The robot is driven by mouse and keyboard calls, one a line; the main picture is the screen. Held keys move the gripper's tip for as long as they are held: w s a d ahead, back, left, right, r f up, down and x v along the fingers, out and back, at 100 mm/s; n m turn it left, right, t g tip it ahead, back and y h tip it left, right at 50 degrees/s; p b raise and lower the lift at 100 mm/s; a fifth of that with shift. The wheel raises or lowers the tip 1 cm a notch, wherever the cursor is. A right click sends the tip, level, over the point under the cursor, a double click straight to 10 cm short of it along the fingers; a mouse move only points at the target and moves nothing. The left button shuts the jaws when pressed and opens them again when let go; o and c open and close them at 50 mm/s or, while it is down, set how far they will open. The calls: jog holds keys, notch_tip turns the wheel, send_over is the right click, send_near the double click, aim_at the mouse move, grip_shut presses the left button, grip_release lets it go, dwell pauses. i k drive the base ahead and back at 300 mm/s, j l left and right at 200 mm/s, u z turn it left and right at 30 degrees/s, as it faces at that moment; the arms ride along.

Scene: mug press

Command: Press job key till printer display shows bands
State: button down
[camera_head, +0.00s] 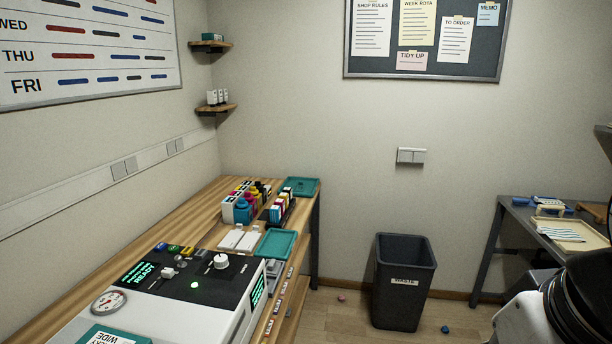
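The printer (215,312) is a white machine with a black control panel, standing on the wooden bench at lower left. A row of small coloured keys (188,251) lies along the panel's far edge. Which one is the job key I cannot tell. A white knob (221,261), a small lever (167,272) and a lit green lamp (194,285) are also on the panel. My gripper is not in view; a dark and white part of my arm shows at lower right, away from the printer.
Ink bottles (243,210) and teal trays (275,244) stand on the bench behind the printer. A dark waste bin (402,290) stands on the floor at centre right. A grey table (515,212) with a tray is at right. Small scraps lie on the floor.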

aim_at(159, 247)
jog(key=i+u, duration=0.1)
jog(key=u, duration=2.25)
jog(key=l+u, duration=0.3)
jog(key=l, duration=2.6)
jog(key=i+l, duration=0.1)
jog(key=l, duration=1.75)
